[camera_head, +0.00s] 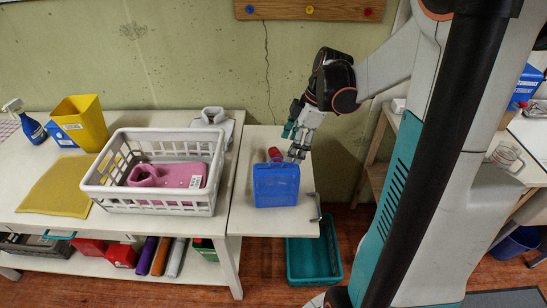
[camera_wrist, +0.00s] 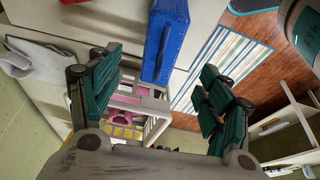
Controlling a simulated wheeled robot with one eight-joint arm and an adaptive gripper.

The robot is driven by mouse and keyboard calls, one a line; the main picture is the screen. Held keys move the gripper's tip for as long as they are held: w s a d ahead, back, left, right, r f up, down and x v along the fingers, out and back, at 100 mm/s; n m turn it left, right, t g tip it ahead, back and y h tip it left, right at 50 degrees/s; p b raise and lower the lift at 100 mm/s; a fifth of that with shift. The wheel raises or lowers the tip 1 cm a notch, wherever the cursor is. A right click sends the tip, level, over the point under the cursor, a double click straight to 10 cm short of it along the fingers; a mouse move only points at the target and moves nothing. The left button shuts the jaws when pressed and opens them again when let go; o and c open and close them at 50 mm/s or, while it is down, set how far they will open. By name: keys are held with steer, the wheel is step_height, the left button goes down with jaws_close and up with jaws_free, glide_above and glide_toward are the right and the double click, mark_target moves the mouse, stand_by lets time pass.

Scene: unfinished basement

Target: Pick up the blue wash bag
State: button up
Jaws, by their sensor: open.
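The blue wash bag (camera_head: 276,187) stands upright on the small white side table, near its front. In the wrist view the blue wash bag (camera_wrist: 166,40) shows at the top, between and beyond the fingers. My gripper (camera_head: 297,142) is above the back right of the bag, apart from it. In the wrist view my gripper (camera_wrist: 160,65) has its teal fingers spread wide, with nothing held between them.
A small red object (camera_head: 274,153) lies just behind the bag. A white basket (camera_head: 150,205) holding a pink item stands to the left. A grey item (camera_head: 212,117) sits behind it. A teal crate (camera_head: 314,260) is on the floor below.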

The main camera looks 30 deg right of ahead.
mark_target(282, 164)
steer(key=shift+s+d+r+y, duration=0.15)
steer(key=shift+y, duration=0.15)
steer(key=shift+f, duration=0.35)
steer(key=b+x, duration=0.2)
steer(key=x, duration=0.6)
steer(key=shift+b, duration=0.35)
steer(key=b+x, duration=0.2)
steer(key=x, duration=0.3)
steer(key=shift+f, duration=0.1)
steer(key=c, duration=1.3)
